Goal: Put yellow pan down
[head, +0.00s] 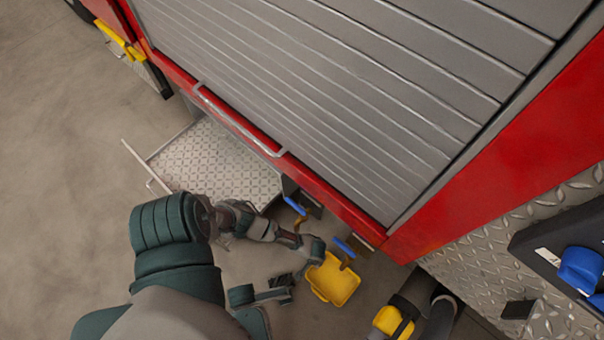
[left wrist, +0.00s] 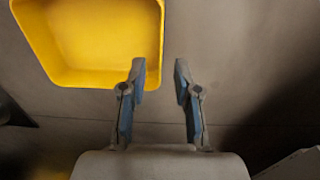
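The yellow pan (head: 333,281) is a shallow square tray with rounded corners. In the head view it lies low over the floor at bottom centre. I cannot tell for sure whether it touches the floor. My left gripper (head: 316,257) is at the pan's upper left edge in the head view, its fingers small and hard to make out. There the pan (left wrist: 95,40) fills the upper left, beside and partly behind the left finger. My right gripper does not show.
A red truck side (head: 450,225) with a grey roller shutter (head: 330,85) runs across the view. A patterned metal step (head: 205,165) juts out on the left. A yellow and black object (head: 392,320) is at lower right. Bare floor (head: 70,170) is open at left.

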